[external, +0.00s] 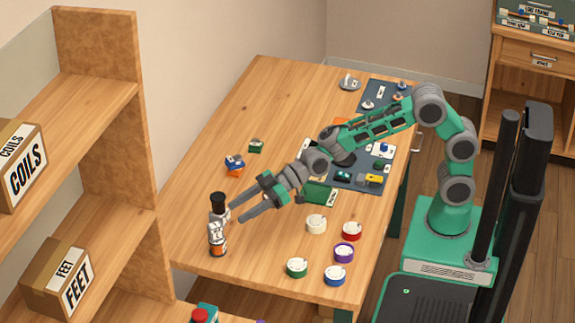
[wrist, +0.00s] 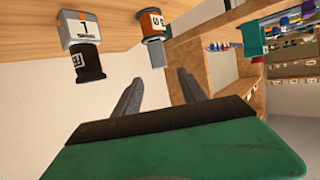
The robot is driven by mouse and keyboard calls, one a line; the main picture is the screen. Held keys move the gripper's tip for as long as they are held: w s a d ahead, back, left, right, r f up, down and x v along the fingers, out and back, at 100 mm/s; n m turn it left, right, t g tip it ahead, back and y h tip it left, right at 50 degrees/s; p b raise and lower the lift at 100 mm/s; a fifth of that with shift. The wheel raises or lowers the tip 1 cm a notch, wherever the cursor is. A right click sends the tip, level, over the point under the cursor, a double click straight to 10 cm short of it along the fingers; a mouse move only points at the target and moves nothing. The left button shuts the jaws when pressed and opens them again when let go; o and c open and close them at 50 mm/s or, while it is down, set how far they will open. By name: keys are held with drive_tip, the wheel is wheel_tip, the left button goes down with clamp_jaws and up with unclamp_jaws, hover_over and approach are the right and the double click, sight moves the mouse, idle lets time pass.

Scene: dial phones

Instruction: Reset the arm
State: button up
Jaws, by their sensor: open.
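My gripper (external: 236,214) reaches out over the left part of the wooden table (external: 205,252). Its two fingers are spread with nothing between them; they also show apart in the wrist view (wrist: 160,76). One has a black cap (external: 218,199) and shows in the wrist view with a label marked 1 (wrist: 76,27). Whether a finger touches a bottle is unclear.
Several coloured dials, including a green one (external: 297,267) and a red one (external: 351,231), lie right of my gripper. A dark mat (external: 345,183) with parts lies below my arm. Shelves with a COILS box (external: 20,163) and a FEET box (external: 60,290) stand left.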

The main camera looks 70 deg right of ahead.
drive_tip(key=s+d+r+m+g+h+p, duration=0.1)
drive_tip(key=s+d+r+m+h+p, duration=0.15)
drive_tip(key=s+d, duration=0.4)
drive_tip(key=s+d+r+m+g+h+p, duration=0.1)
drive_tip(key=s+d+h+p, duration=0.2)
drive_tip(key=d, duration=0.7)
drive_tip(key=s+d+m+g+h+p, duration=0.3)
drive_tip(key=s+d+m+g+h, duration=0.1)
drive_tip(key=s+d, duration=0.9)
drive_tip(key=s+m, duration=0.1)
drive_tip(key=s, duration=0.3)
drive_tip(key=shift+s+d+p, duration=0.15)
drive_tip(key=shift+d+p, duration=0.15)
drive_tip(key=shift+p, duration=0.05)
